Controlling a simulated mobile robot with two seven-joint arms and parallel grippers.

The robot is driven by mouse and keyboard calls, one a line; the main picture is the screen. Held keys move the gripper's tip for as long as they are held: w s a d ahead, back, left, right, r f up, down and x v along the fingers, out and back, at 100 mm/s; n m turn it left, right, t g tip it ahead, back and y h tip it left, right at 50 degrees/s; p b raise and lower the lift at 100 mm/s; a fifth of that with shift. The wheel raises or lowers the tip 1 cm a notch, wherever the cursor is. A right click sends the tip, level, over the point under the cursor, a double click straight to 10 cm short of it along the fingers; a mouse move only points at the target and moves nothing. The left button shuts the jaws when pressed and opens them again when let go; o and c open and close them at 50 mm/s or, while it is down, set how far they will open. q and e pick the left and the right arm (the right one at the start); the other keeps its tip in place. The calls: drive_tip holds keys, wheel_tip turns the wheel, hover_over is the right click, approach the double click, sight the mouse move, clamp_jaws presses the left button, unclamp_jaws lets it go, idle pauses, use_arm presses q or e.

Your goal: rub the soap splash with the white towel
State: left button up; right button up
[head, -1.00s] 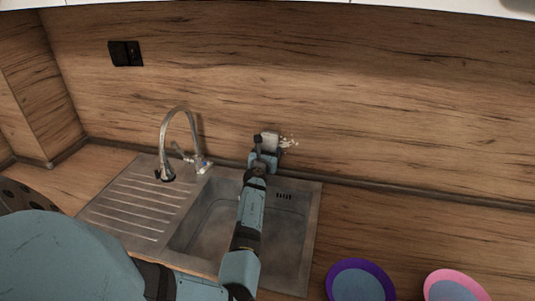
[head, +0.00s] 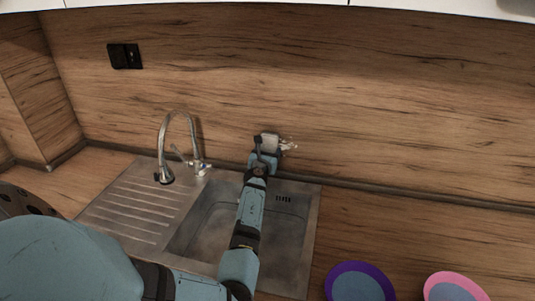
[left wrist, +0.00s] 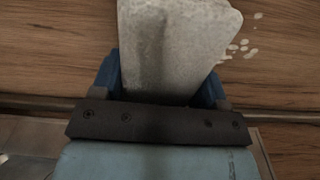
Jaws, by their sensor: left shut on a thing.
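My left gripper (head: 264,153) is shut on the white towel (head: 268,142), at the oak splashback above the sink. The towel also fills the upper middle of the left wrist view (left wrist: 172,45), between the blue fingers (left wrist: 164,88). The soap splash (head: 288,146) shows as pale spots on the splashback just right of the towel. In the left wrist view several spots (left wrist: 244,46) lie beside the towel's right edge. Any part of the splash behind the towel is hidden. The right gripper is not in view.
The sink (head: 210,222) lies under my left arm, with a chrome tap (head: 163,145) to the left. A black socket (head: 125,56) is on the splashback at upper left. A purple-rimmed plate (head: 358,283) and a pink-rimmed plate (head: 455,288) are at lower right. The splashback to the right is clear.

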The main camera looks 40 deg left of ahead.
use_arm(q)
drive_tip(key=shift+w+a, duration=0.25)
drive_tip(key=shift+w, duration=0.15)
